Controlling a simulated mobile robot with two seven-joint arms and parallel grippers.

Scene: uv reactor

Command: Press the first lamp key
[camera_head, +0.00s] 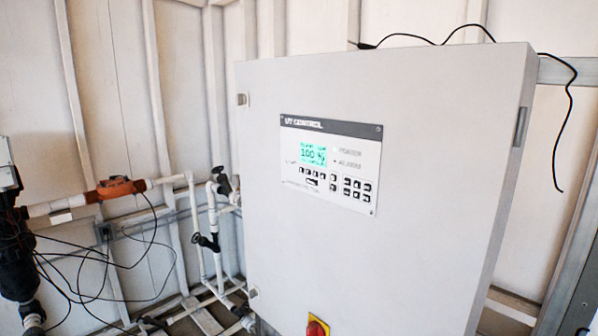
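A large light grey cabinet (420,200) fills the middle and right of the head view. A control panel (332,163) sits on its front face, with a lit green display (313,154) that seems to read 100 %. Below the display are a row of small dark keys (312,173) and a block of more keys (358,189) to the right. The key labels are too small to read, so I cannot tell which is the first lamp key. Neither of my grippers is in view.
A red and yellow rotary switch (317,326) is low on the cabinet front. White pipes (195,215) with black valves and an orange fitting (120,188) stand at the left, with loose black cables. A black cable (570,110) hangs over the cabinet's top right edge.

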